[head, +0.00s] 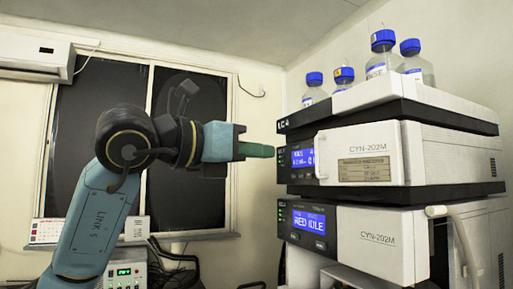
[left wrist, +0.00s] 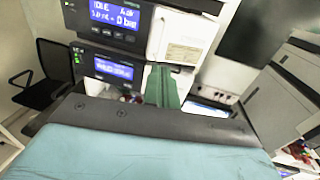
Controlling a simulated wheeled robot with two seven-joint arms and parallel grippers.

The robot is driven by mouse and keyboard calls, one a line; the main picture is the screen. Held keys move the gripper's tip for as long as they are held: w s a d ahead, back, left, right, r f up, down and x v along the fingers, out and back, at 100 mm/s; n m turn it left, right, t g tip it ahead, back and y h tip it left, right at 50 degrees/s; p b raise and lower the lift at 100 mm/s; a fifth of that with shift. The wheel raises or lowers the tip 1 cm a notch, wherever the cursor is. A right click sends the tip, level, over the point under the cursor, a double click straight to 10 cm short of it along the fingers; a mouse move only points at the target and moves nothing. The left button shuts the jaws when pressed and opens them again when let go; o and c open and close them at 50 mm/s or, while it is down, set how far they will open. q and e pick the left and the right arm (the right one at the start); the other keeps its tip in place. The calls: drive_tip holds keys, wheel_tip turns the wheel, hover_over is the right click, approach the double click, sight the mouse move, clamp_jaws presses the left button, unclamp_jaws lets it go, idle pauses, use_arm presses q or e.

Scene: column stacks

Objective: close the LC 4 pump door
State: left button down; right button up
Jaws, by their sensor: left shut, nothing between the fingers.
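The LC 4 stack stands at the right in the head view, with its label on the dark top edge (head: 284,125). Its upper CYN-202M module has a white front door (head: 365,143) beside a blue display (head: 302,158). This door's left edge partly covers the display and appears to stand out from the front; how far it is open I cannot tell. The lower module has a similar white door (head: 375,247). My left gripper (head: 270,151) is shut and empty, its green fingers pointing at the upper display, just left of it. In the left wrist view its fingers (left wrist: 163,85) show below a white door (left wrist: 185,38).
Several blue-capped bottles (head: 382,42) stand on top of the stack. A pale hose (head: 460,235) hangs at the lower module's right. A dark chair (left wrist: 50,75) is at the left in the left wrist view. Free space lies left of the stack.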

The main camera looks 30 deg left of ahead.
use_arm(q)
drive_tip(key=p+x, duration=0.3)
drive_tip(key=x, duration=0.7)
drive_tip(key=shift+w+d, duration=0.2)
drive_tip(key=shift+w, duration=0.1)
use_arm(e)
wheel_tip(320, 180, up, 3)
drive_tip(key=shift+d+r, duration=0.1)
